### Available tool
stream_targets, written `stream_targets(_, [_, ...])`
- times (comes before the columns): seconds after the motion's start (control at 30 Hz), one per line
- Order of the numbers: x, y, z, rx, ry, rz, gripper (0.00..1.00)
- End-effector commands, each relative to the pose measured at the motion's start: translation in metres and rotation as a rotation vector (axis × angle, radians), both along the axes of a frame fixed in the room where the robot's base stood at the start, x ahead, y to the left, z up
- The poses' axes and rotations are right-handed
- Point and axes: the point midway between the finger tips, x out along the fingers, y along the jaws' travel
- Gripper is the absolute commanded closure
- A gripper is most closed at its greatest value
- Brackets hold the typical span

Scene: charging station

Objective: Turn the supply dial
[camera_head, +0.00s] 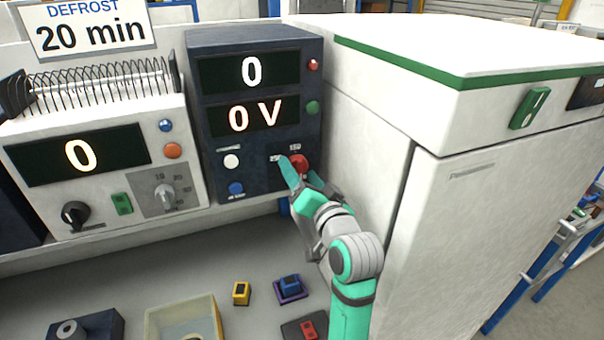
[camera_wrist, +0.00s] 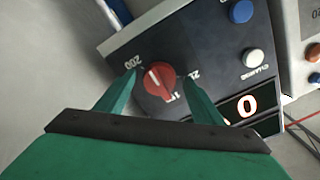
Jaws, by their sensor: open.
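The supply (camera_head: 205,146) is a dark box with two displays reading "0" and "0 V". Its red dial (camera_head: 300,162) sits low on the right of its front panel, partly hidden by my gripper (camera_head: 299,178). In the wrist view the red dial (camera_wrist: 159,81) shows whole, with a pale pointer mark and printed numbers around it. My gripper's green fingers (camera_wrist: 155,86) are open, one on each side of the dial. I cannot tell whether the fingers touch it.
A white unit (camera_head: 82,155) with a "0" display and grey knob stands left of the supply. A white cabinet (camera_head: 500,190) stands close on the right. A yellow block (camera_head: 241,293), a purple-and-blue block (camera_head: 290,288) and a cream tray (camera_head: 152,318) lie on the bench below.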

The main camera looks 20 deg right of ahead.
Motion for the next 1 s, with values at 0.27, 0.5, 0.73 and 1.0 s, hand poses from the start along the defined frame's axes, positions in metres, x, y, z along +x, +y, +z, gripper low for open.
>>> stream_targets(0.27, [0.0002, -0.0006, 0.0001, 0.000, 0.000, -0.001, 0.48])
stream_targets(0.5, [0.0001, -0.0003, -0.0002, 0.000, 0.001, -0.001, 0.80])
stream_targets(0.73, [-0.0006, -0.0015, -0.0008, -0.029, 0.000, -0.002, 0.80])
stream_targets(1.0, [-0.0012, -0.0027, -0.0010, -0.176, -0.004, -0.003, 0.80])
